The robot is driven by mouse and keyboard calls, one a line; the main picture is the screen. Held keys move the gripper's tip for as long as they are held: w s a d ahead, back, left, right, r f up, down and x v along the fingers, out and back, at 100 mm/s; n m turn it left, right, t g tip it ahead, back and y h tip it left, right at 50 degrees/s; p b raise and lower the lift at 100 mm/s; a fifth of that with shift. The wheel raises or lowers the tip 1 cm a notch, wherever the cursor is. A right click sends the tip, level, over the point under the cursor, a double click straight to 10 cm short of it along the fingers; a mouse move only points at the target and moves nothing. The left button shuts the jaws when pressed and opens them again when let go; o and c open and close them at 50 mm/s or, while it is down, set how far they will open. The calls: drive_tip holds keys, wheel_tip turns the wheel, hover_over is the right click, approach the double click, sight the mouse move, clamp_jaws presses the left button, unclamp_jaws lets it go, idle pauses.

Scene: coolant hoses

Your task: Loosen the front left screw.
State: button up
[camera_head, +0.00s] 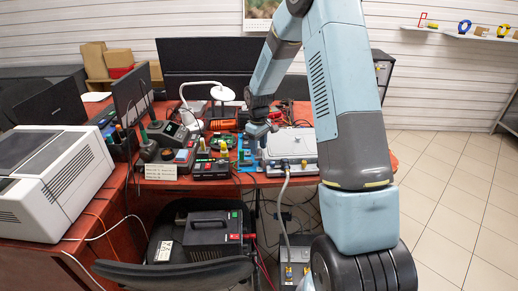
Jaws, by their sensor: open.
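A pale grey box with a flat lid (291,141) sits on the red table, with several small fittings along its front edge. A grey hose (283,205) hangs from its front down toward the floor. My arm reaches over the table, and my gripper (262,142) is at the left side of the box, pointing down. It is open, and I see nothing held in it. The fingertips are small and partly merge with the clutter behind. The front left screw is too small to make out, and my gripper is close to that corner.
Several devices and tools crowd the red table (160,184) left of the box, with a white lamp (222,92) behind. A white printer (48,180) stands at left. A black chair (175,272) and a black power unit (215,233) are in front. Tiled floor is free at right.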

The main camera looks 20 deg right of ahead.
sight(259, 150)
wheel_tip(259, 150, up, 12)
drive_tip(key=shift+r, duration=0.25)
idle(0.4)
drive_tip(key=s+r+m+t, duration=0.3)
drive_tip(key=s+r, duration=1.3)
drive_tip(key=s, duration=0.1)
drive_tip(key=s+r+m+t, duration=0.1)
drive_tip(key=s+m, duration=0.1)
drive_tip(key=s, duration=0.8)
drive_tip(key=s+r+m+t, duration=0.1)
drive_tip(key=s+r, duration=0.1)
drive_tip(key=s, duration=0.8)
drive_tip(key=shift+d+r+m+t, duration=0.2)
drive_tip(key=shift+r+m+t, duration=0.1)
drive_tip(key=shift+m, duration=0.1)
